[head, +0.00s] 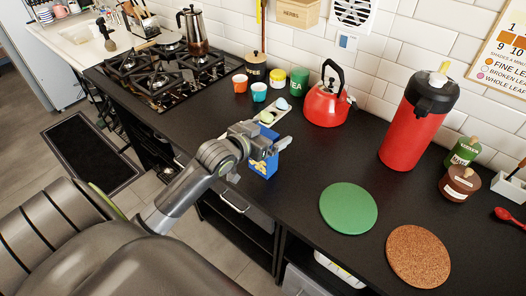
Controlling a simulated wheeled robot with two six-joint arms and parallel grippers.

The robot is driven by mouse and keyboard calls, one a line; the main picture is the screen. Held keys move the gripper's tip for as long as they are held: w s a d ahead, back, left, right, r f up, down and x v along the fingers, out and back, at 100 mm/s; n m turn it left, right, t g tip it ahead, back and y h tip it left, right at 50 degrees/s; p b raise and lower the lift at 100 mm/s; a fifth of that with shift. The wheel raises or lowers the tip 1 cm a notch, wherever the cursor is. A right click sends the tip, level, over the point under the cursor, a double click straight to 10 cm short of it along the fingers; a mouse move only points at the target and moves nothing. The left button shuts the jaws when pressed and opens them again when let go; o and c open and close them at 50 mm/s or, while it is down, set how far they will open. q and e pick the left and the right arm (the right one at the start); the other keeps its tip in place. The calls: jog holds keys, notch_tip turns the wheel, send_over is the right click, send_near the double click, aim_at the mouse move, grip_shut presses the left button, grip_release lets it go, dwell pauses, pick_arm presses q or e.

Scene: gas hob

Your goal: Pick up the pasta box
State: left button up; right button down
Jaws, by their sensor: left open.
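The pasta box (267,167), blue with yellow on its face, stands on the black counter near its front edge, left of the middle of the head view. My left gripper (276,144) is open over the upper part of the box and hides some of it. I cannot tell whether the fingers touch the box or stand around it. My right gripper is not in view.
Behind the box are a tray with egg-shaped things (270,112), small cups (259,91) and a red kettle (326,104). A green round mat (348,208), a cork mat (418,256) and a red flask (411,128) are right. The gas hob (160,75) is left.

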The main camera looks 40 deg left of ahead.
pick_arm(q)
jog(key=c, duration=1.7)
jog(key=shift+c, duration=0.2)
jog(key=shift+r, duration=0.1)
